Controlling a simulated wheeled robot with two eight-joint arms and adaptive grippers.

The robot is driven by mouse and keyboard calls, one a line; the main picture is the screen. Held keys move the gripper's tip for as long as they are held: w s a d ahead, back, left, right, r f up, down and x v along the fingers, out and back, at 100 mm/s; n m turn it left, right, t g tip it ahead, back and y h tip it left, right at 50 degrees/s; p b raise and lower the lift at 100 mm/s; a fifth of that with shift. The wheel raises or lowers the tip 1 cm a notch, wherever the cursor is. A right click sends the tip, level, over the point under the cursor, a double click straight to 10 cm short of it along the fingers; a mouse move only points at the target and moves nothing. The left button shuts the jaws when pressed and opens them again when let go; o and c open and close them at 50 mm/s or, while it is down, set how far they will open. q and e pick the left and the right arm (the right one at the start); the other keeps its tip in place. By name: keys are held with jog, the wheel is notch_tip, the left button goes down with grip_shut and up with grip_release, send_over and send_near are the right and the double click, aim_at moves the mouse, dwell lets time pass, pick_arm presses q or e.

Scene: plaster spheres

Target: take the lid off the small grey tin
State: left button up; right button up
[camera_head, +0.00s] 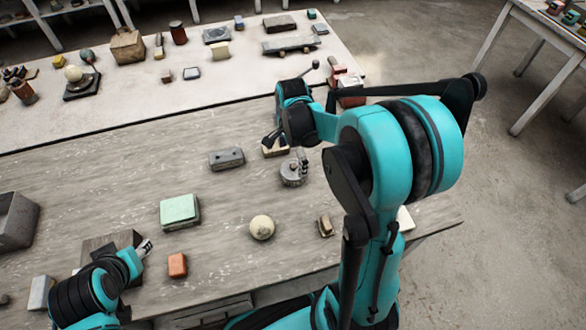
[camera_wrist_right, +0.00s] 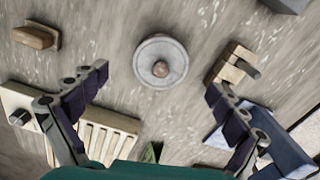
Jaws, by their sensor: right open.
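The small grey tin (camera_head: 292,177) stands upright on the wooden table. Its round pale lid (camera_wrist_right: 146,62) has a brown knob (camera_wrist_right: 161,69) in the middle and sits on the tin. My right gripper (camera_wrist_right: 157,82) is open; its two fingers are wide apart, on the left and right of the tin in the wrist view, and touch nothing that I can see. In the head view the right gripper (camera_head: 302,160) is just above the tin's right edge. My left gripper (camera_head: 145,247) is low at the left, by a dark box; its finger gap is too small to tell.
A grey block (camera_head: 227,159) lies left of the tin. A green box (camera_head: 180,211), a plaster sphere (camera_head: 262,227), an orange block (camera_head: 177,265) and a small wooden block (camera_head: 325,226) stand nearer the front.

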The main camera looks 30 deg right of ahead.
aim_at(292, 166)
notch_tip(292, 166, down, 4)
jog(key=shift+w+f+b, duration=0.15)
jog(key=shift+f+b, duration=0.05)
jog(key=shift+b, duration=0.65)
jog(key=shift+r, duration=0.1)
jog(key=shift+c, duration=0.3)
jog(key=c, duration=1.1)
